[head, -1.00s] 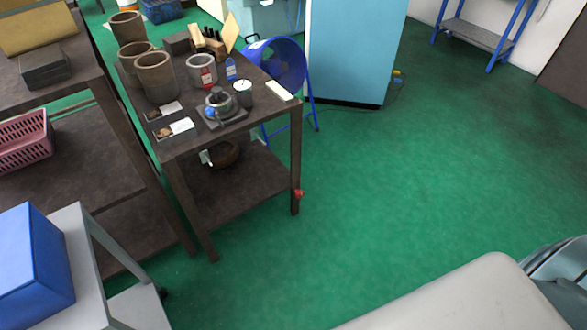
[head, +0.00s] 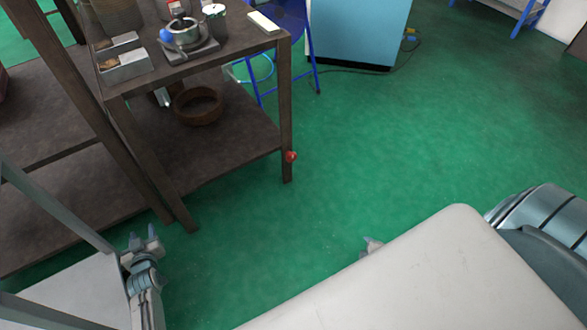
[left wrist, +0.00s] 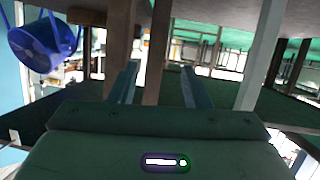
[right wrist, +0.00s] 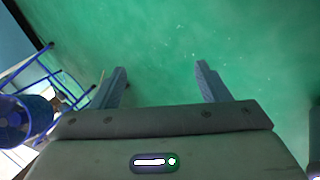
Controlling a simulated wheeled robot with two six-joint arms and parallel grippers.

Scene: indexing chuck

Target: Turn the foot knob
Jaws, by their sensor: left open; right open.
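The foot knob (head: 291,156) is a small red knob low on the near right leg of the dark worktable in the head view. My left gripper (head: 142,238) is open and empty at lower left, well left of the knob and apart from it. Its two spread fingers also show in the left wrist view (left wrist: 158,85). Only a tip of my right gripper (head: 371,245) shows in the head view, to the right of and below the knob. The right wrist view shows it open and empty (right wrist: 160,78) over green floor. The knob is not discernible in either wrist view.
The worktable (head: 235,52) holds a chuck (head: 184,35) and small items; a brown bowl (head: 199,105) sits on its lower shelf (head: 220,150). A grey cart (head: 75,285) stands at lower left. The green floor (head: 400,140) right of the knob is clear.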

